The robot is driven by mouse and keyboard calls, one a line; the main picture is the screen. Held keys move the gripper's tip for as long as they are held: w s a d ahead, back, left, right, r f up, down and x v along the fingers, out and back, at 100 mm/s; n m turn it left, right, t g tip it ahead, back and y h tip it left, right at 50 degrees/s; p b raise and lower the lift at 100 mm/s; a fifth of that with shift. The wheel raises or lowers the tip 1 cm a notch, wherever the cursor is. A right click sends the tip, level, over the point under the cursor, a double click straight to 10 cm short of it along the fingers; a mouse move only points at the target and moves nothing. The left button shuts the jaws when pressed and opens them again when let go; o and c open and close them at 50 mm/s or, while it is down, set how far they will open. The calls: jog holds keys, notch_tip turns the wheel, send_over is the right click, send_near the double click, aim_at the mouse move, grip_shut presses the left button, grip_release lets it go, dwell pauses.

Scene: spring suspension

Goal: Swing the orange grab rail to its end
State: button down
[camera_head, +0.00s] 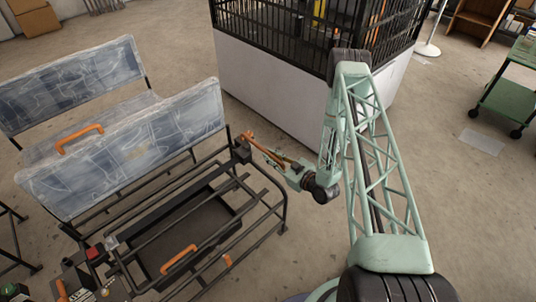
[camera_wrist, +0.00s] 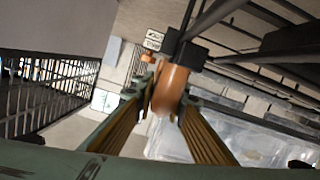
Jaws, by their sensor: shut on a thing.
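The orange grab rail (camera_wrist: 172,82) is a short, rounded orange bar in the wrist view, its far end at a dark block (camera_wrist: 183,48) with small labels. My gripper (camera_wrist: 165,102) has its two fingers, with gold-brown pads, on either side of the bar and is shut on it. In the head view, my gripper (camera_head: 275,157) reaches left to the right end of the bench's dark frame. The orange rail (camera_head: 250,139) shows there as a thin slanted bar beside a black block (camera_head: 242,151). The fingers partly hide the rail.
The bench has a plastic-wrapped backrest (camera_head: 150,140) and a tubular frame (camera_head: 283,212). Other orange handles sit on the seat (camera_head: 80,138) and lower frame (camera_head: 178,260). A white-based cage (camera_head: 270,95) stands behind my arm. Floor to the right is open before a green cart (camera_head: 508,98).

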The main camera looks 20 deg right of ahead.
aim_at(284, 165)
jog(key=shift+s+d+f, duration=0.1)
jog(key=shift+s+f, duration=0.1)
jog(key=shift+f, duration=0.15)
dwell(0.3)
jog(key=c, duration=2.6)
grip_release()
jog(key=shift+d, duration=0.1)
jog(key=shift+s, duration=0.1)
jog(key=shift+v, duration=5.9)
jog(key=shift+f, duration=0.15)
